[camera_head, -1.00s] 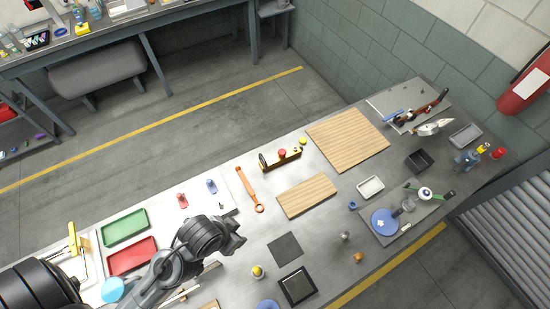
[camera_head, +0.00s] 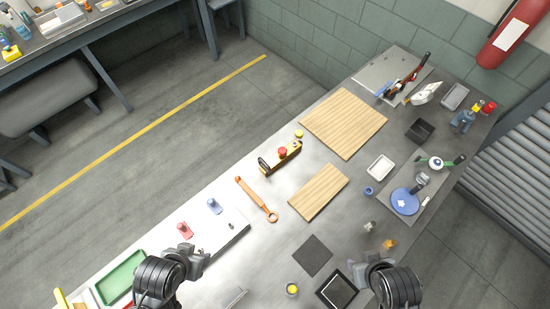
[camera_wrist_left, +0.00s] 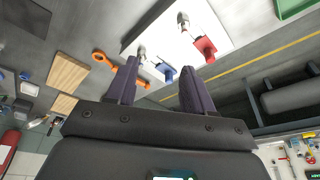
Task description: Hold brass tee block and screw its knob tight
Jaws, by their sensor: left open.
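A small brass-coloured piece (camera_head: 389,244), possibly the tee block, stands on the bench just beyond my right gripper (camera_head: 362,268). A small grey metal piece (camera_head: 369,227) stands beside it. Their details and any knob are too small to tell. My left gripper (camera_head: 198,258) is over the bench near a pale plate (camera_head: 232,236) with a red-handled fitting (camera_head: 184,229) and a blue-handled fitting (camera_head: 214,206). In the left wrist view its two fingers (camera_wrist_left: 158,88) are apart and nothing is between them. My right gripper's jaws are too unclear to read.
An orange wrench (camera_head: 257,199), two wooden boards (camera_head: 344,124) and a yellow-black bar with a red knob (camera_head: 280,160) lie farther back. A dark mat (camera_head: 312,255) and black tray (camera_head: 337,291) lie between my arms. A green tray (camera_head: 121,280) is at left.

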